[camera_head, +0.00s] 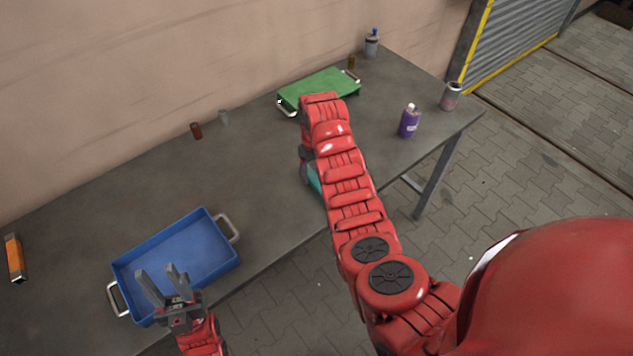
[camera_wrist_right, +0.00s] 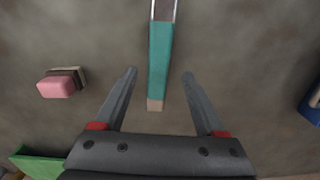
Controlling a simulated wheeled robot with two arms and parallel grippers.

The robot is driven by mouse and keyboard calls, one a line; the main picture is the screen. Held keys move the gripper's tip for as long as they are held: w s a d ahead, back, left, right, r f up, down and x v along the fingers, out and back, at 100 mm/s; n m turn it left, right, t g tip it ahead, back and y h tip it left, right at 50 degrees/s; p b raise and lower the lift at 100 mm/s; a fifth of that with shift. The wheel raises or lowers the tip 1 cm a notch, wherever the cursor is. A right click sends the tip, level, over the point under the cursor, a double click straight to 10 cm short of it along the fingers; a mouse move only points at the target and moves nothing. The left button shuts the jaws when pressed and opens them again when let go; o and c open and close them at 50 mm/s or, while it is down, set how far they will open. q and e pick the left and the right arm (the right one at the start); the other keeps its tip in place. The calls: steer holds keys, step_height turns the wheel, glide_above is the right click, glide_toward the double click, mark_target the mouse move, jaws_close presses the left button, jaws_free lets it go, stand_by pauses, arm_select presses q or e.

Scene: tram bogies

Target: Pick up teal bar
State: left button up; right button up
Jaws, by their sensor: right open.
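The teal bar (camera_wrist_right: 160,52) lies on the grey table, with a beige end and a metal-framed far end cut off at the top of the right wrist view. In the head view only a sliver of the teal bar (camera_head: 314,178) shows beside my right arm. My right gripper (camera_wrist_right: 159,76) is open, its fingers on either side of the bar's beige-end half in the picture; the height gap is unclear. My right arm hides this gripper in the head view. My left gripper (camera_head: 165,280) is open and empty over the blue tray (camera_head: 207,273).
A pink block with dark and pale layers (camera_wrist_right: 60,84) lies left of the bar. A green tray (camera_head: 322,88) stands at the back. A purple bottle (camera_head: 409,121), a can (camera_head: 450,96) and an orange tool (camera_head: 14,258) stand apart. The table's middle left is clear.

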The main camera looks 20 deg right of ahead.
mark_target(317, 181)
steer(key=shift+s+d+f+p, duration=0.15)
steer(key=shift+f+p, duration=0.4)
steer(key=shift+f, duration=1.3)
jaws_close()
